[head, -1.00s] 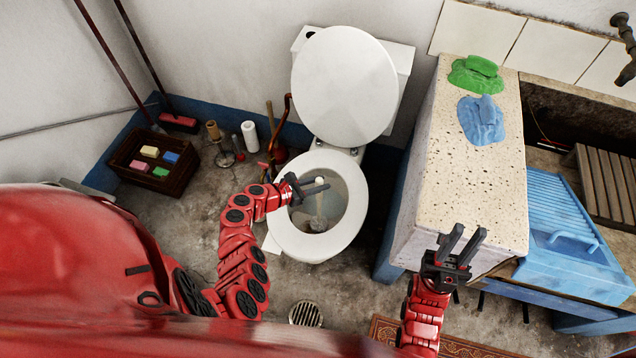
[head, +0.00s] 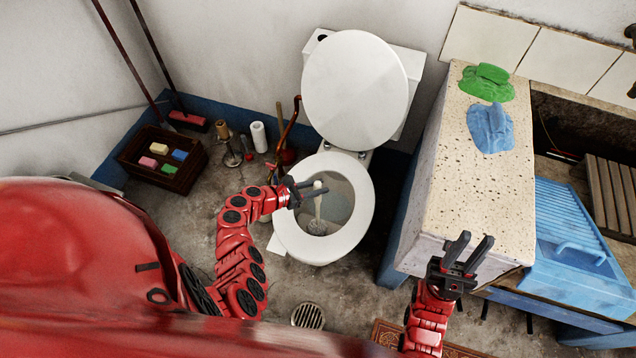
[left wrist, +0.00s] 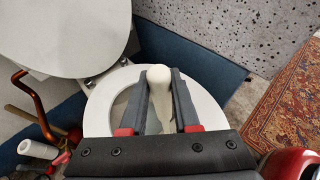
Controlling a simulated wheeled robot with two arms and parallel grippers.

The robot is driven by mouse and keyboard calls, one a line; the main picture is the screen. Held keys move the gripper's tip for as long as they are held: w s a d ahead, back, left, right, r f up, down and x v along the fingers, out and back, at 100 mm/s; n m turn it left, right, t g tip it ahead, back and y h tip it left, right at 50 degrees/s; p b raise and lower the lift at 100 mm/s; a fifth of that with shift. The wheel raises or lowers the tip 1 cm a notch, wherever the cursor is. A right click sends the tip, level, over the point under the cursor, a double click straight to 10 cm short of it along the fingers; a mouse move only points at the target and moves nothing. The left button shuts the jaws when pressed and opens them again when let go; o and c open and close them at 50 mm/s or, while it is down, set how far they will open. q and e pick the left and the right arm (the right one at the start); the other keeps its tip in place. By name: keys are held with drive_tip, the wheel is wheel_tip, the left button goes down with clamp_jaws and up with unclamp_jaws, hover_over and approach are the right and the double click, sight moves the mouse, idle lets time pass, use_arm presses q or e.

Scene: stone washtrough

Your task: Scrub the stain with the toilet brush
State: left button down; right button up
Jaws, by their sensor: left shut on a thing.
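The toilet (head: 362,215) stands open, with its lid raised against the tank. The white toilet brush (head: 318,207) is in the bowl, its handle up and its head low in the bowl. My left gripper (head: 305,190) is over the bowl, shut on the brush's handle. In the left wrist view the handle (left wrist: 159,76) sits between the two dark fingers (left wrist: 160,100). I cannot make out a stain; the bowl's inside is partly hidden by the gripper and brush. My right gripper (head: 468,258) is open and empty by the front of the stone counter.
The speckled stone counter (head: 470,200) with green (head: 487,82) and blue cloths (head: 491,128) is right of the toilet. A crate (head: 135,165) with sponges, a paper roll (head: 259,138) and other items stand left. A floor drain (head: 307,316) lies in front.

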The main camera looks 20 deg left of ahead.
use_arm(q)
drive_tip(key=shift+s+a+p, duration=0.1)
drive_tip(key=shift+s+p, duration=0.6)
drive_tip(key=shift+s, duration=1.35)
drive_tip(key=shift+a, duration=0.1)
drive_tip(key=shift+a, duration=1)
drive_tip(key=shift+w, duration=0.1)
drive_tip(key=shift+w+b, duration=0.6)
drive_tip(key=shift+w, duration=1.95)
